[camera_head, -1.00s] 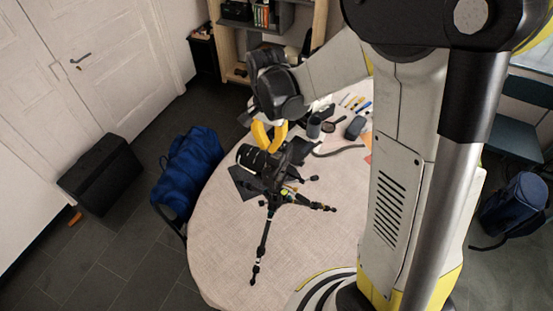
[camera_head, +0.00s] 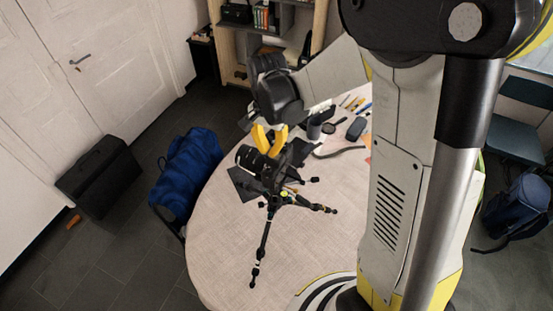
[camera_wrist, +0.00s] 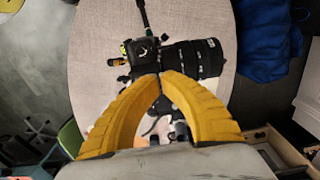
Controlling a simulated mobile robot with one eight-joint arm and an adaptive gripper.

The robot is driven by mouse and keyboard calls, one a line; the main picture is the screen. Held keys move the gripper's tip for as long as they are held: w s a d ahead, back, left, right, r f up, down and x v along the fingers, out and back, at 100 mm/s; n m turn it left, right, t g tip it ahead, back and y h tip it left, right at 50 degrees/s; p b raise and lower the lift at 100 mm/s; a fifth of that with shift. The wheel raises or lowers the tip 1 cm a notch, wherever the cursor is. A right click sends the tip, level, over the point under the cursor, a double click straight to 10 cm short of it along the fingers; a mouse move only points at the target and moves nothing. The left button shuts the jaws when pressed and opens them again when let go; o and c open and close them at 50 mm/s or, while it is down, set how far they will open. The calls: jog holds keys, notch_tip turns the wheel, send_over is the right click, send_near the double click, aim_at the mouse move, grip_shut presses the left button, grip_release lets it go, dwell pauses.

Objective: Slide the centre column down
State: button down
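A black camera with a long lens (camera_head: 252,160) sits on top of a black tripod (camera_head: 268,232) on the round table. The wrist view also shows the camera (camera_wrist: 145,50), its lens (camera_wrist: 195,58) pointing right. The tripod's legs are spread on the tabletop. The centre column is mostly hidden beneath the camera. My gripper (camera_head: 270,154) is directly above the camera, pointing down. Its yellow fingers meet at the tips in the wrist view (camera_wrist: 160,77), with nothing visible between them. The tips are at the camera's top; whether they touch it I cannot tell.
The round table (camera_head: 225,255) has bare room at its front left. A dark cup (camera_head: 314,129), a dark case (camera_head: 356,128) and pens lie toward the back. A blue bag (camera_head: 188,170) is beside the table. A black case (camera_head: 98,175) stands by the door.

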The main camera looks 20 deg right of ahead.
jog(key=shift+f+b, duration=2.55)
jog(key=shift+f, duration=0.3)
jog(key=shift+r+p, duration=1.95)
jog(key=shift+r, duration=1.15)
jog(key=shift+s+f, duration=0.1)
